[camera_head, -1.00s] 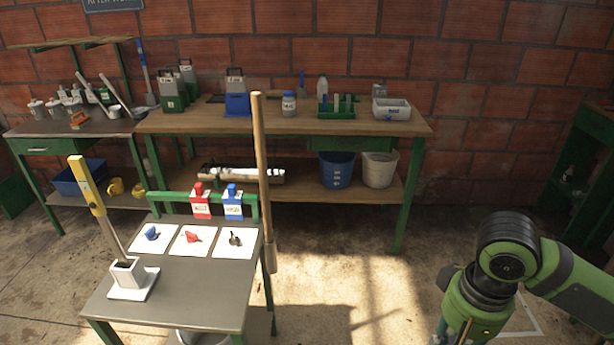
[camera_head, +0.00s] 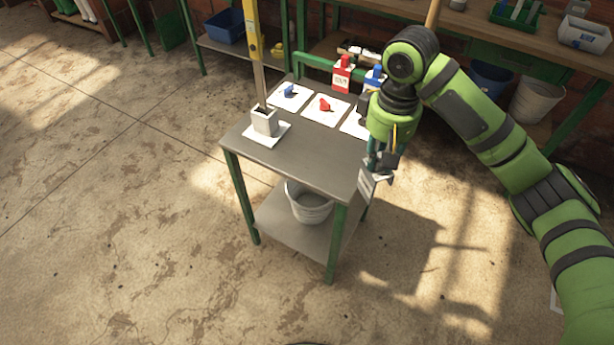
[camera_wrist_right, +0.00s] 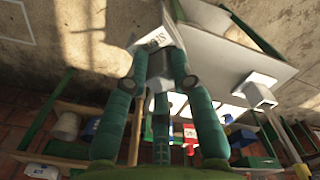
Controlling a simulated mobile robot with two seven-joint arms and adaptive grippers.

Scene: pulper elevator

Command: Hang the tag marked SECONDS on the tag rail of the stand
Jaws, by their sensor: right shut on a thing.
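My right gripper (camera_head: 383,158) points down beside the right edge of the stand (camera_head: 300,155). It is shut on a pale tag (camera_head: 367,183), which hangs tilted below the fingers. In the right wrist view the fingertips (camera_wrist_right: 160,55) grip the white tag (camera_wrist_right: 158,35); its dark lettering is only partly readable. The green tag rail (camera_head: 313,65) runs along the stand's back edge. A red tag (camera_head: 342,74) and a blue tag (camera_head: 375,77) hang there; my arm hides the rail's right part. My left gripper is not in view.
On the stand are white cards with a blue piece (camera_head: 289,91) and a red piece (camera_head: 325,104), and a holder (camera_head: 264,121) with a tall yellow-topped tool. A bucket (camera_head: 309,200) sits on the lower shelf. A workbench stands behind. The floor in front is clear.

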